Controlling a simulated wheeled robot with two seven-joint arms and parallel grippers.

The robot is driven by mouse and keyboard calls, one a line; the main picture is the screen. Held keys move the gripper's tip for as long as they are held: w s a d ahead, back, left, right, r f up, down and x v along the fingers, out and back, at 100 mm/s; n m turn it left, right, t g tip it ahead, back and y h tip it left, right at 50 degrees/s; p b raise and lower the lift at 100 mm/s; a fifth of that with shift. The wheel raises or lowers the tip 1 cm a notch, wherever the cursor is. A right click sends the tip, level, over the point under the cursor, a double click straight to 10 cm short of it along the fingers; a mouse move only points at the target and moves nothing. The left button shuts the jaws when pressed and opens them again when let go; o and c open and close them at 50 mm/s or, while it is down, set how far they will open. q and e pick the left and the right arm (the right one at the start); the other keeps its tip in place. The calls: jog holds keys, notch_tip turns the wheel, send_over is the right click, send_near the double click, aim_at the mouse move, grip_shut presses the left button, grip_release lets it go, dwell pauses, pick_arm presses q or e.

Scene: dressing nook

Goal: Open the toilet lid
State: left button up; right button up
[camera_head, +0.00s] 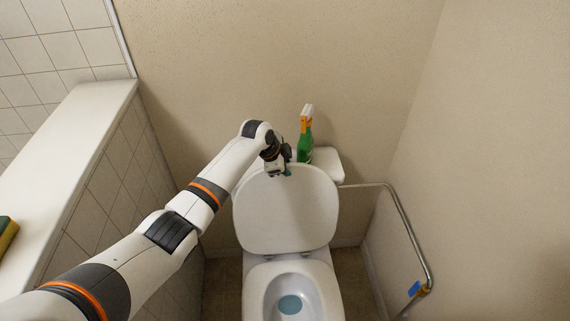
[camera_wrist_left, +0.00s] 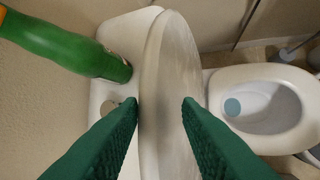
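The toilet lid (camera_head: 286,212) stands raised, upright or nearly so, in front of the cistern (camera_head: 327,163). The toilet bowl (camera_head: 260,290) is uncovered below it, with blue water showing. My left gripper (camera_head: 287,168) is at the lid's top edge. In the left wrist view, its green fingers (camera_wrist_left: 160,112) are apart, one on each side of the lid (camera_wrist_left: 166,95). A gap shows between the lid and the right finger; whether the left finger touches the lid is unclear. The bowl also shows at the right there (camera_wrist_left: 285,108). My right gripper is not in view.
A green spray bottle (camera_head: 305,143) stands on the cistern, close beside my left gripper. A metal grab rail (camera_head: 407,222) runs right of the toilet. A tiled half wall with a white ledge (camera_head: 62,165) is at the left, with a sponge (camera_head: 7,235) on it.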

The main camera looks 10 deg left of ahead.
pick_arm(q)
jog(key=shift+o, duration=0.4)
jog(key=shift+w, duration=0.15)
jog(key=shift+a+r, duration=0.1)
jog(key=shift+r, duration=0.25)
jog(key=v, duration=1.1)
jog(key=shift+b, duration=0.3)
jog(key=shift+r, duration=0.1)
